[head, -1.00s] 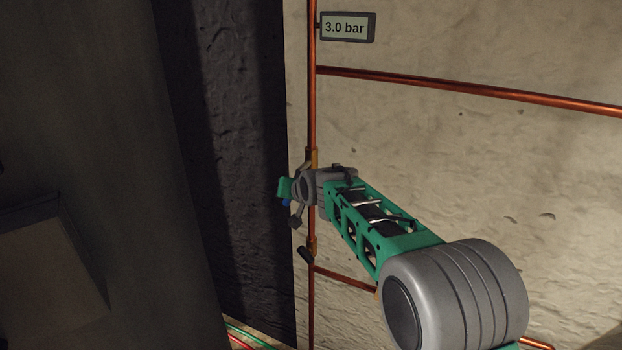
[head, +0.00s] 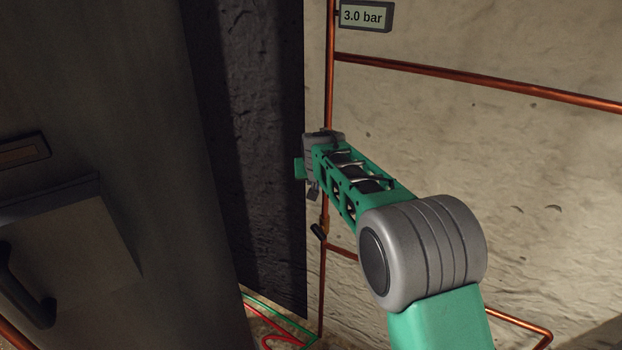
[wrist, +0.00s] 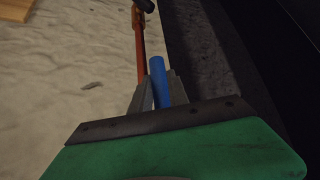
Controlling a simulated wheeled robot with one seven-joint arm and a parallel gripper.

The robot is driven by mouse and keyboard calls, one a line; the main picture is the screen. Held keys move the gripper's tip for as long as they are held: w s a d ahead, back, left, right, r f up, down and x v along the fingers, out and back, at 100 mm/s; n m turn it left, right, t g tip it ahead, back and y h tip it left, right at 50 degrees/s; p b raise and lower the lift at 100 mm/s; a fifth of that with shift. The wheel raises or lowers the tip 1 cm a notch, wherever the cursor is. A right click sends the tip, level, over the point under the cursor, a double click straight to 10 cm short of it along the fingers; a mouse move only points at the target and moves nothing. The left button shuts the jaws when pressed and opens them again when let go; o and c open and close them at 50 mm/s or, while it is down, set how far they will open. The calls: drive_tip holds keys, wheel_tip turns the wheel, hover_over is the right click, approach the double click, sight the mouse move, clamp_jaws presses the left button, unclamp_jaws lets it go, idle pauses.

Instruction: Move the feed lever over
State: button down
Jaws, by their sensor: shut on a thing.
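A blue lever handle (wrist: 156,64) stands between the two grey fingers of my gripper (wrist: 160,80) in the wrist view. The fingers are shut on it, and its tip sticks out past them. In the head view my own wrist and forearm hide the blue handle and most of my gripper. A grey part shows just below my wrist at the vertical copper pipe (head: 331,95). A black handle (head: 318,231) sits lower on this pipe, and a dark handle also shows at the top of the wrist view (wrist: 144,5).
A gauge (head: 364,16) reading 3.0 bar is at the pipe's top. Another copper pipe (head: 470,80) runs along the pale rough wall. A dark cabinet (head: 95,120) with a black handle stands left. Red and green hoses (head: 275,318) lie on the floor.

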drive_tip(key=shift+f, duration=0.1)
drive_tip(key=c, duration=1.3)
unclamp_jaws()
drive_tip(key=b+v, duration=0.1)
drive_tip(key=v, duration=0.7)
